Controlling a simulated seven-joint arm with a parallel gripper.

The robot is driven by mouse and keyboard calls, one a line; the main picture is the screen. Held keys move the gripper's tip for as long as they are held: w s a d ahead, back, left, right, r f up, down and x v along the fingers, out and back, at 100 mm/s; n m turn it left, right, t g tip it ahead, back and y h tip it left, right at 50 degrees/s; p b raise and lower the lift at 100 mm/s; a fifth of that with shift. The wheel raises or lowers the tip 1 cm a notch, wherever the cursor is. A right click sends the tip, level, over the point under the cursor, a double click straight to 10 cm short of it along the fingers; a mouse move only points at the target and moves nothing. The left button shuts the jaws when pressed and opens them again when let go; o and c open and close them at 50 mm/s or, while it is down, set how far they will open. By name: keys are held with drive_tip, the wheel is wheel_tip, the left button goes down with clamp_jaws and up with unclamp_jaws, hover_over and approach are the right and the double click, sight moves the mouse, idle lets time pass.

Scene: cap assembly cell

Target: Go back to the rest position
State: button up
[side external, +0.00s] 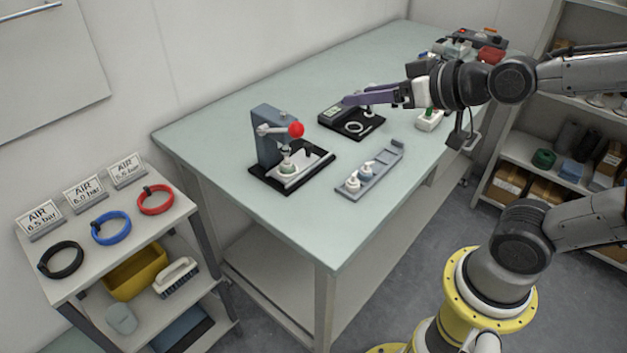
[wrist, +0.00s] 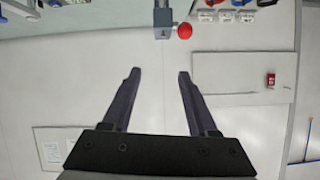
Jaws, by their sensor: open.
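My gripper (side external: 350,100) is above the far part of the green-topped table (side external: 225,110) in the side view, its fingers pointing left. In the wrist view my gripper (wrist: 157,75) has its two dark fingers spread apart with nothing between them. The fingers point toward the pale wall (wrist: 155,100). The press with a red ball knob (side external: 296,130) stands on the table to the lower left of the gripper. The red knob also shows at the top of the wrist view (wrist: 184,31).
A black device with a display (side external: 335,112) is below the gripper. A grey holder (side external: 388,165) carries white pieces near the table's front. Several items (side external: 470,45) crowd the table's far end. A side cart (side external: 160,215) holds black, blue and red rings. The table's near corner is clear.

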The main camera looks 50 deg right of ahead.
drive_tip(key=s+f+g, duration=0.3)
drive_tip(key=s, duration=0.4)
drive_tip(key=s+f+n+g, duration=0.1)
drive_tip(key=s+f+g, duration=0.1)
drive_tip(key=s+g, duration=0.2)
drive_tip(key=s, duration=0.3)
drive_tip(key=shift+d+f, duration=0.35)
drive_tip(key=shift+f, duration=0.05)
idle(0.4)
